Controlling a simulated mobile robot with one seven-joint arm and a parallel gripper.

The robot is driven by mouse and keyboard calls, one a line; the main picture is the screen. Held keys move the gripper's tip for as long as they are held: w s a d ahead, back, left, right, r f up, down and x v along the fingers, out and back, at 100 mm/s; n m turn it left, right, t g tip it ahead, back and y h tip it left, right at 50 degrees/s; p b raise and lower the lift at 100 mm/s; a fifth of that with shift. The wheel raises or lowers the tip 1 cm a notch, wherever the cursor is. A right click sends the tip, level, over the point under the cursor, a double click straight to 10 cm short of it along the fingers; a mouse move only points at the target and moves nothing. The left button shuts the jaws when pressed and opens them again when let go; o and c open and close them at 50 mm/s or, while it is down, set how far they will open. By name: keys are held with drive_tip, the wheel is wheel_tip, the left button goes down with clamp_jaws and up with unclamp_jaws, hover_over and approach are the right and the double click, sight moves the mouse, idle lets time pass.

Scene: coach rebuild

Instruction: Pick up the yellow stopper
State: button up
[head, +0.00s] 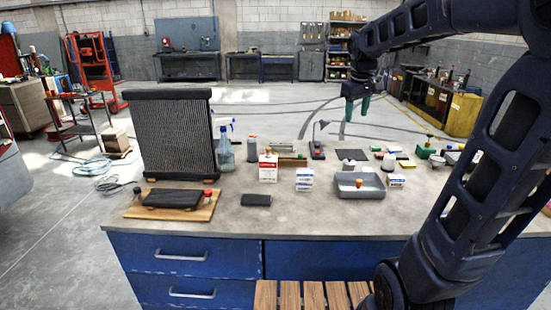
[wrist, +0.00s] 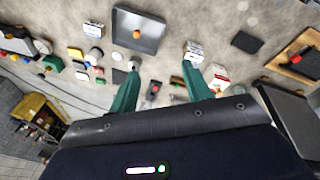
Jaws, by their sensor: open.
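My gripper (head: 356,106) hangs above the far part of the worktop, pointing down. In the wrist view its two green fingers (wrist: 160,72) are apart with nothing held between them. A small flat yellow piece (head: 407,163) lies on the worktop right of the grey tray; it also shows in the wrist view (wrist: 75,53), left of the fingers. My gripper is apart from both.
The grey tray (head: 345,192) holds a small orange knob (head: 359,182). White boxes (head: 304,180), a red-and-white box (head: 268,168), a spray bottle (head: 226,150) and a tall radiator (head: 150,135) stand left. A green bin (head: 426,151) stands right. The front strip of worktop is mostly clear.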

drive_tip(key=w+a+f+n+g+h, duration=0.1)
drive_tip(key=w+a+f+n, duration=0.1)
drive_tip(key=w+a, duration=0.4)
drive_tip(key=w+a+f+n, duration=0.1)
drive_tip(key=w+a+n, duration=0.15)
drive_tip(key=w, duration=0.65)
drive_tip(key=w+a+f+n+g+h, duration=0.1)
drive_tip(key=w+a+f+n, duration=0.1)
drive_tip(key=w+a, duration=0.4)
drive_tip(key=w+a+f+n, duration=0.3)
drive_tip(key=w+a+f, duration=0.5)
drive_tip(key=w, duration=0.1)
drive_tip(key=w+a+f+n+h, duration=0.25)
drive_tip(key=w+a+f, duration=0.35)
drive_tip(key=a+f, duration=0.4)
drive_tip(key=shift+g+y, duration=0.3)
drive_tip(key=shift+y, duration=0.05)
drive_tip(key=x, duration=1.1)
drive_tip(key=shift+d+f, duration=0.1)
drive_tip(key=shift+d, duration=0.25)
drive_tip(key=shift+c, duration=0.2)
drive_tip(key=c, duration=1)
